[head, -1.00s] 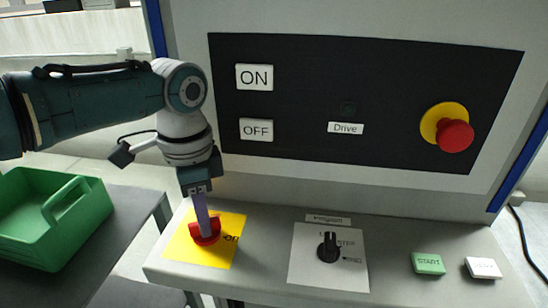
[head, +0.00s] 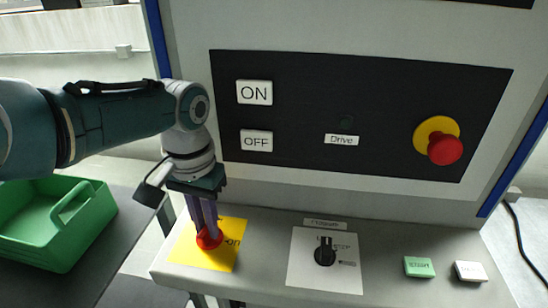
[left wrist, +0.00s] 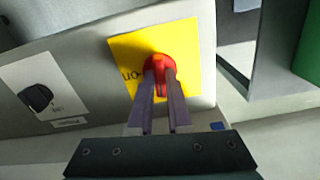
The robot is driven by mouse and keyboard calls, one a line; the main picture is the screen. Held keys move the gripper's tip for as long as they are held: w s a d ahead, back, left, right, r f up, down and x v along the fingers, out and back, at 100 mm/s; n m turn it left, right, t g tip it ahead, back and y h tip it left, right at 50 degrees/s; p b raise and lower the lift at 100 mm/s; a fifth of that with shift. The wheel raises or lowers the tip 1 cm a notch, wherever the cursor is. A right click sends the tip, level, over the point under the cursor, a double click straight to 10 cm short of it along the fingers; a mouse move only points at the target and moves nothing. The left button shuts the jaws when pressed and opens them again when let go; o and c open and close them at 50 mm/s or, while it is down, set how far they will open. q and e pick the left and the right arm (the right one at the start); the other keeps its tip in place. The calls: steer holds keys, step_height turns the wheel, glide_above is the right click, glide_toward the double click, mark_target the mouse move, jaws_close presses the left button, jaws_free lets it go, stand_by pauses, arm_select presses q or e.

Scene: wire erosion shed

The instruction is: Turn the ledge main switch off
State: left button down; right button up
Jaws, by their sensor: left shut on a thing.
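The ledge main switch is a red rotary handle (head: 209,238) on a yellow plate (head: 225,260), at the left end of the grey ledge. In the left wrist view the red handle (left wrist: 159,64) sits on its yellow plate (left wrist: 188,40). My left gripper (head: 207,230) points down from above, with its two fingers shut on the red handle. The fingers hide part of the handle. Small lettering beside the handle looks like "ON", but I cannot read the handle's exact setting. My right gripper is not in view.
A black rotary knob (head: 325,251) on a white plate, a green button (head: 419,267) and a white button (head: 470,271) are farther right on the ledge. A red emergency stop (head: 445,149) is on the upright panel. A green crate (head: 40,251) stands at left.

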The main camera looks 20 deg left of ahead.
arm_select(q)
steer(key=shift+r+n, duration=0.1)
steer(key=shift+n, duration=0.8)
steer(key=c, duration=0.8)
jaws_free()
steer(key=shift+c, duration=0.2)
step_height(320, 180, up, 10)
steer(key=p, duration=0.5)
